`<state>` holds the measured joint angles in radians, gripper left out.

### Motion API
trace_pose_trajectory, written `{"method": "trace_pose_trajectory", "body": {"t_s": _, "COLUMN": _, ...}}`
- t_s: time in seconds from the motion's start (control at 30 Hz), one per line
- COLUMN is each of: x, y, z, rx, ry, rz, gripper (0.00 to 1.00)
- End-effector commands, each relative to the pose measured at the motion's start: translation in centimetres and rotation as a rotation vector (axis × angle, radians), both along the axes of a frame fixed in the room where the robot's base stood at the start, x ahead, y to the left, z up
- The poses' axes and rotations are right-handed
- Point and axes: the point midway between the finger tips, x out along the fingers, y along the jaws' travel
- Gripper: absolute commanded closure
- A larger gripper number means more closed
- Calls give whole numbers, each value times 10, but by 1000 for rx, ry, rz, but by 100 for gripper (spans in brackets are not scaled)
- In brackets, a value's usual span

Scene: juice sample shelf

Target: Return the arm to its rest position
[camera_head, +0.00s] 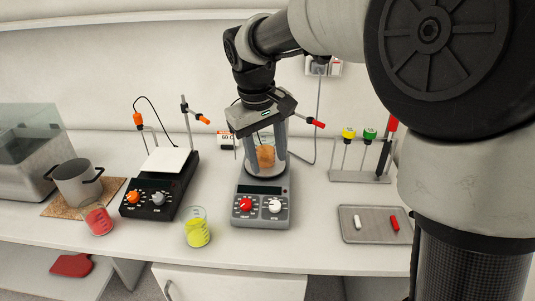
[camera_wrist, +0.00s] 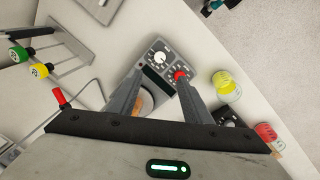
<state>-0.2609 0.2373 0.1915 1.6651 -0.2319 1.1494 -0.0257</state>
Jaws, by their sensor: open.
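My gripper (camera_head: 264,160) points down over the grey hotplate stirrer (camera_head: 262,211), with its two fingers apart. A glass beaker with orange juice (camera_head: 265,157) stands on that stirrer's plate, between or just behind the fingers; I cannot tell whether they touch it. In the wrist view, my gripper (camera_wrist: 160,88) is open, and part of the beaker (camera_wrist: 146,103) shows between the fingers, mostly hidden by the gripper body. My arm reaches in from the upper right.
A yellow beaker (camera_head: 197,231) and a red beaker (camera_head: 98,220) stand near the front edge. A black hotplate (camera_head: 160,187), a pot (camera_head: 76,184) and a glass tank (camera_head: 25,150) are left. A rack (camera_head: 358,176) and a tray (camera_head: 374,226) are right.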

Motion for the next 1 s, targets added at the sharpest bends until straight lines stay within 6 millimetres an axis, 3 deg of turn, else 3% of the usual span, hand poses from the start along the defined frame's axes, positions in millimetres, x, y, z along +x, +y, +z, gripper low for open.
{"method": "trace_pose_trajectory", "body": {"t_s": 0.13, "x": -8, "y": -12, "z": 14, "rx": 7, "ry": -17, "rz": -22, "gripper": 55}}
{"method": "trace_pose_trajectory", "body": {"t_s": 0.23, "x": -27, "y": -37, "z": 39, "rx": 28, "ry": -55, "rz": -74, "gripper": 55}}
{"method": "trace_pose_trajectory", "body": {"t_s": 0.4, "x": -87, "y": -94, "z": 82, "rx": 91, "ry": -149, "rz": -214, "gripper": 55}}
{"method": "trace_pose_trajectory", "body": {"t_s": 0.5, "x": -126, "y": -122, "z": 95, "rx": 139, "ry": -206, "rz": -302, "gripper": 55}}
{"method": "trace_pose_trajectory", "body": {"t_s": 0.73, "x": -192, "y": -156, "z": 96, "rx": 242, "ry": -313, "rz": -456, "gripper": 55}}
{"method": "trace_pose_trajectory", "body": {"t_s": 0.87, "x": -208, "y": -161, "z": 91, "rx": 274, "ry": -341, "rz": -495, "gripper": 55}}
{"method": "trace_pose_trajectory", "body": {"t_s": 1.0, "x": -212, "y": -162, "z": 89, "rx": 280, "ry": -348, "rz": -504, "gripper": 55}}
